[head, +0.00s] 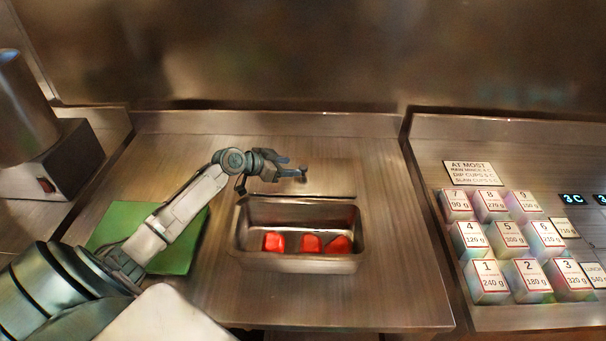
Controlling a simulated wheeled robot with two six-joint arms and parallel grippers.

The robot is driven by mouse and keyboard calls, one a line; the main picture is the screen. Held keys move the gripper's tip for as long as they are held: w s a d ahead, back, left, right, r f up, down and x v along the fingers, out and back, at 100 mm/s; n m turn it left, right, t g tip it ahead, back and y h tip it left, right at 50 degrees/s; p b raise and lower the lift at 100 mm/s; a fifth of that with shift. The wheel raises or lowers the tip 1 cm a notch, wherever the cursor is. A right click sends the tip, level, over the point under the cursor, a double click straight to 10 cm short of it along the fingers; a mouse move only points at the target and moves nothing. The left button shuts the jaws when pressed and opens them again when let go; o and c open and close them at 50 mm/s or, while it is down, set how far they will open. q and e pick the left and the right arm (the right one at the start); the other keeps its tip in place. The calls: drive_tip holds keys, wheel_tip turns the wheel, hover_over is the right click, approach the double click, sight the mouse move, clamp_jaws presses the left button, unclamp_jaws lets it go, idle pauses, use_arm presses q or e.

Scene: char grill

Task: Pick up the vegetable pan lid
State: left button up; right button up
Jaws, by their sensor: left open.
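A steel pan (300,266) sits open on the middle counter with a few red pieces (311,243) inside. A flat, steel-coloured panel (335,177) with a dark front edge shows just behind the pan. It looks like the vegetable pan lid, but it blends with the counter, and I cannot tell whether it lies flat or is tilted. My left gripper (293,170) is open and empty, above or at the left part of this panel, pointing right. It hides part of the panel, and I cannot tell whether it touches it. My right gripper is not in view.
A green board (180,248) lies left of the pan, partly under my left arm. A grey machine with a red switch (48,186) stands at far left. Several numbered, weight-labelled boxes (505,235) stand on the right counter. The counter right of the pan is clear.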

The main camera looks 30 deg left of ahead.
sight(302, 167)
use_arm(q)
drive_tip(key=p+x, duration=0.1)
drive_tip(key=x, duration=0.2)
drive_tip(key=shift+w+p, duration=0.2)
drive_tip(key=shift+p, duration=0.2)
drive_tip(key=shift+w+d+f, duration=0.2)
drive_tip(key=shift+w, duration=0.05)
drive_tip(key=shift+f, duration=0.2)
drive_tip(key=c, duration=1)
drive_tip(key=shift+r, duration=0.1)
clamp_jaws()
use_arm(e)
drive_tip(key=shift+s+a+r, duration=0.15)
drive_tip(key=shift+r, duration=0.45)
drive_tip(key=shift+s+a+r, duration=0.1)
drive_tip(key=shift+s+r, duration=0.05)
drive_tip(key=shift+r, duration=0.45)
